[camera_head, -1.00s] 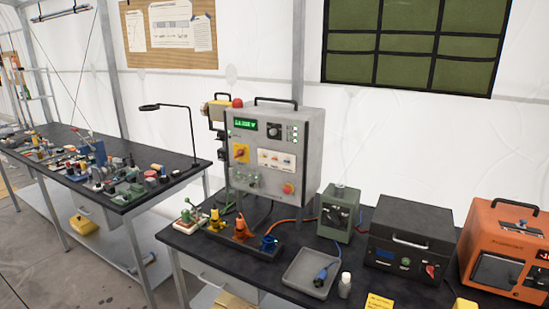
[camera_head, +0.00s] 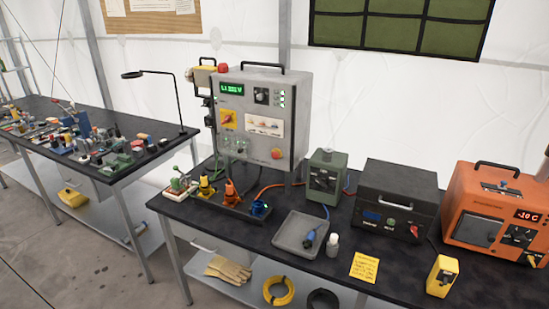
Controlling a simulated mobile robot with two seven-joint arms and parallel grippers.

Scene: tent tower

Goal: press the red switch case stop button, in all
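A grey switch case (camera_head: 254,88) stands upright at the back of the near black workbench. Its front has a green lit display (camera_head: 232,88), a yellow panel with a red rotary switch (camera_head: 228,119), and a round red button (camera_head: 276,153) at the lower right. A red dome (camera_head: 223,68) sits at its top left. The red button is small in the picture, and I cannot tell whether it is pressed in. Neither of my grippers shows in the head view.
Colored connectors (camera_head: 231,193) stand in front of the case. To the right are a grey tray (camera_head: 298,236), a white bottle (camera_head: 332,245), a green box (camera_head: 326,177), a black case (camera_head: 398,200) and an orange unit (camera_head: 497,215). A cluttered second bench (camera_head: 110,182) stands left. Grey floor lies between.

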